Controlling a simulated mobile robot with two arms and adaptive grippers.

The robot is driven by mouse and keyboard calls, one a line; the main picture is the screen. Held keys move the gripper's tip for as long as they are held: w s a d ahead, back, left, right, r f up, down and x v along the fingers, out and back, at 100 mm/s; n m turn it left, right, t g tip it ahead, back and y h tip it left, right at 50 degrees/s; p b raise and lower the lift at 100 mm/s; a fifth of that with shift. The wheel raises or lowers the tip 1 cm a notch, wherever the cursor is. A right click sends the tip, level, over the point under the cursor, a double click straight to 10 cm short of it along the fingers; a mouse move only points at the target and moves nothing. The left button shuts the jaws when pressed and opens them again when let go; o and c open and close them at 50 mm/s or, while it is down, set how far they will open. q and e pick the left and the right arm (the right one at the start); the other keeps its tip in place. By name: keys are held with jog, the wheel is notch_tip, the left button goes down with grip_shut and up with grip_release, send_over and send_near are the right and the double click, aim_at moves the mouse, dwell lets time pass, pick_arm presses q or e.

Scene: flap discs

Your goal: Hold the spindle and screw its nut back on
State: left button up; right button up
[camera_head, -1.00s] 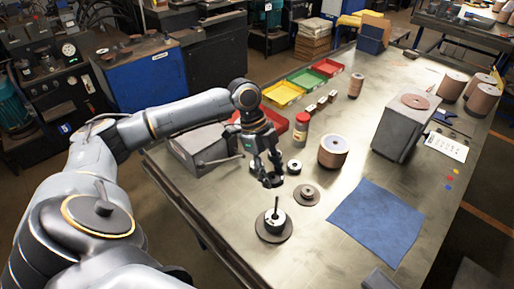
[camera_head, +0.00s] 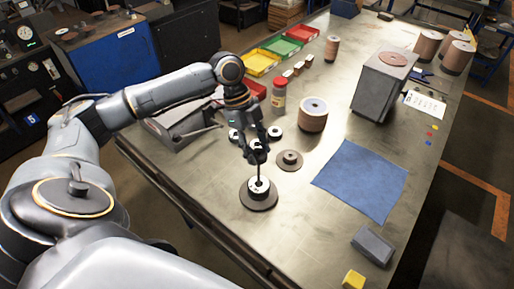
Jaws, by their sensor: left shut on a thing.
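The spindle (camera_head: 258,198) stands upright on the near part of the bench, with a wide dark round base, a pale hub and a thin dark post. My left gripper (camera_head: 257,160) comes down over it from above, and its fingers are shut at the upper end of the post. The fingers hide the post's top. Small pale rings with dark centres lie behind the gripper, one to its left (camera_head: 235,134) and one to its right (camera_head: 275,132); I cannot tell which is the nut. My right gripper is not in view.
A small grey box (camera_head: 373,245) lies near the front.

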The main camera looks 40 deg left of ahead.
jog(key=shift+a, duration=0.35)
pick_arm(q)
jog(key=shift+f, duration=0.55)
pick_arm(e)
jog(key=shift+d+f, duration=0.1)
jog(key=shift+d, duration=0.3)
pick_arm(q)
jog(key=shift+f, duration=0.4)
jog(key=shift+f, duration=0.2)
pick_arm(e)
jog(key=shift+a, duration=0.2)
pick_arm(q)
jog(key=o, duration=1.2)
jog(key=shift+a+r, duration=0.1)
jog(key=shift+r, duration=0.05)
jog(key=v, duration=1.1)
jog(key=shift+a+r, duration=0.15)
jog(key=shift+r, duration=0.1)
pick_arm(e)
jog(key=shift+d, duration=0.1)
